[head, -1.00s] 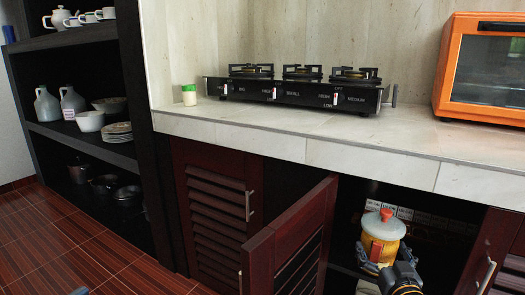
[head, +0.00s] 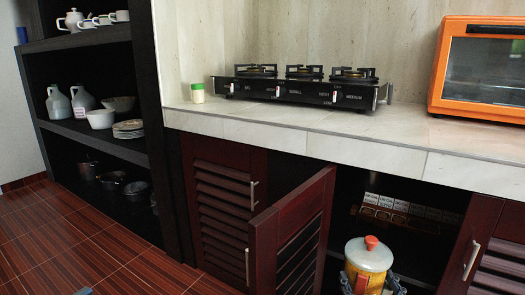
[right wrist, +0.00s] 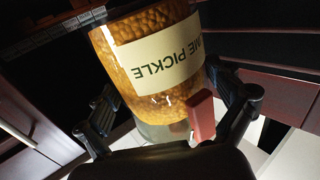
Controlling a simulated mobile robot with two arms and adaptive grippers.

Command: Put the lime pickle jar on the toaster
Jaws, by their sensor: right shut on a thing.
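The lime pickle jar (head: 368,262) is yellow-orange with a pale lid and a red knob. It is low in the head view, in front of the open cabinet. My right gripper (head: 371,286) has a finger on each side of it, partly cut off by the bottom edge. In the right wrist view the jar (right wrist: 150,50) fills the space between the fingers of the gripper (right wrist: 168,118), and its label reads upside down. The toaster (head: 478,65) is an orange oven with a glass door at the right end of the counter.
The stone counter (head: 390,135) has free room between the black gas stove (head: 300,90) and the toaster. A small jar (head: 197,93) stands left of the stove. An open cabinet door (head: 292,235) juts out left of the jar. Dark shelves with crockery stand at left.

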